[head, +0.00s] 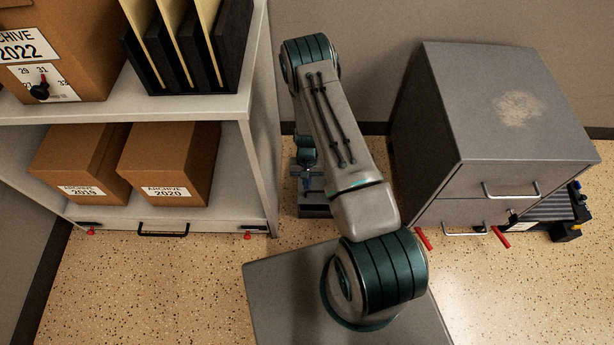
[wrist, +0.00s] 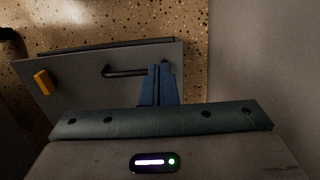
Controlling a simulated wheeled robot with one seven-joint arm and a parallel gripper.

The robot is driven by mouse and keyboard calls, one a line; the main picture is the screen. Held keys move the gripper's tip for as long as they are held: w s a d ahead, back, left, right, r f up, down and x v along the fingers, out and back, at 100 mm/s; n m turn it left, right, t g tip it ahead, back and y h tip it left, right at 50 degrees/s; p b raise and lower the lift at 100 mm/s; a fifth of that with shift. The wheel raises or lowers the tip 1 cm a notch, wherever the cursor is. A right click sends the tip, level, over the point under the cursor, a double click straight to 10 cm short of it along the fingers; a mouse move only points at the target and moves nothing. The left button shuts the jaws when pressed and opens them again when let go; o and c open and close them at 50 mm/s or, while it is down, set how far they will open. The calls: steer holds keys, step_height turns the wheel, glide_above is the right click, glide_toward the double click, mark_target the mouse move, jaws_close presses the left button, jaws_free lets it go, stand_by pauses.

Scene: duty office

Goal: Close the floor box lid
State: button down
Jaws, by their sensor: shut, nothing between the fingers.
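The floor box (head: 314,211) is a small dark grey box on the floor between the shelf and the cabinet, mostly covered by my arm in the head view. In the wrist view a grey panel (wrist: 85,85), which looks like its lid, has a black bar handle (wrist: 122,72) and an orange tab (wrist: 43,82). A dark edge shows along the panel's far side. I cannot tell how far the lid stands open. My gripper (wrist: 160,68) is shut and empty, its blue fingertips over the right end of the handle. Whether they touch it is unclear. The gripper (head: 308,183) is low over the box in the head view.
A shelf (head: 259,150) with archive boxes (head: 172,160) stands on the left. A grey cabinet (head: 470,115) with drawer handles and red levers (head: 500,237) stands on the right, a dark ribbed unit (head: 548,209) beside it. The wall is close behind. Speckled floor (head: 150,285) is clear in front.

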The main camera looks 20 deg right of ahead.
mark_target(307, 203)
steer(key=b+x, duration=0.1)
steer(key=x, duration=0.6)
steer(key=shift+b, duration=0.4)
steer(key=b+x, duration=0.2)
steer(key=x, duration=0.2)
steer(key=shift+s, duration=0.15)
steer(key=shift+r, duration=0.1)
steer(key=s+p+v, duration=0.1)
steer(key=p+v, duration=0.1)
steer(key=v, duration=0.4)
steer(key=s+a+p+v, duration=0.1)
steer(key=s+p+v, duration=0.1)
steer(key=v, duration=0.5)
steer(key=shift+w+r+p, duration=0.25)
steer(key=shift+r+p, duration=0.35)
steer(key=shift+r, duration=0.1)
steer(key=shift+d, duration=0.1)
